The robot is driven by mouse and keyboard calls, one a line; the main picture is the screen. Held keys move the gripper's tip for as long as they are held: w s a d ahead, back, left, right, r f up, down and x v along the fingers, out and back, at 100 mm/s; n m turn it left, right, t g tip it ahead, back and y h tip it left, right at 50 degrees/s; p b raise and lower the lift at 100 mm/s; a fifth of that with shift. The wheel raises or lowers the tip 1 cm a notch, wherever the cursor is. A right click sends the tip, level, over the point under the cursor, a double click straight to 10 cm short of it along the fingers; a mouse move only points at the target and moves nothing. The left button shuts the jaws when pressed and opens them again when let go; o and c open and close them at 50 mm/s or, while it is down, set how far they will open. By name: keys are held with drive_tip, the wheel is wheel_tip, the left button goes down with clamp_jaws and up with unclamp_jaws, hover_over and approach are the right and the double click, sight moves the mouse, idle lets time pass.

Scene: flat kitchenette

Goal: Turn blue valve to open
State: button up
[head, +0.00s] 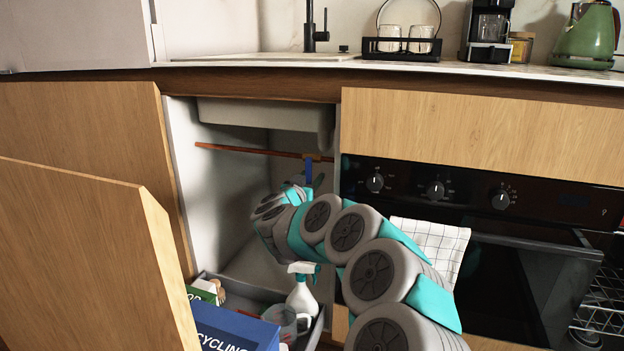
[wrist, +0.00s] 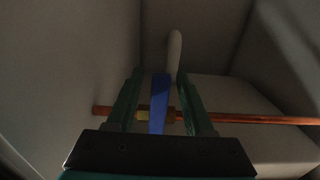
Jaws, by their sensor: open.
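The blue valve handle (head: 308,172) hangs down from a brass fitting on a copper pipe (head: 240,149) inside the open under-sink cabinet. In the wrist view the blue valve handle (wrist: 159,103) runs lengthwise between the two fingers of my gripper (wrist: 157,95). The copper pipe (wrist: 255,118) crosses the view behind the fingers, with the brass fitting (wrist: 142,115) by the handle. My gripper is open, with a gap on both sides of the handle. In the head view my arm reaches into the cabinet and its wrist hides most of the fingers.
A pulled-out drawer (head: 256,293) below holds a spray bottle (head: 302,294) and a blue recycling box (head: 233,330). Wooden door panels (head: 90,250) stand at the left. The oven (head: 500,260) with a checked towel (head: 432,245) is at the right. The sink basin (head: 265,115) hangs above.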

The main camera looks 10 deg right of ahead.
drive_tip(key=shift+w+d, duration=0.25)
drive_tip(key=shift+w, duration=0.2)
clamp_jaws()
idle(1.2)
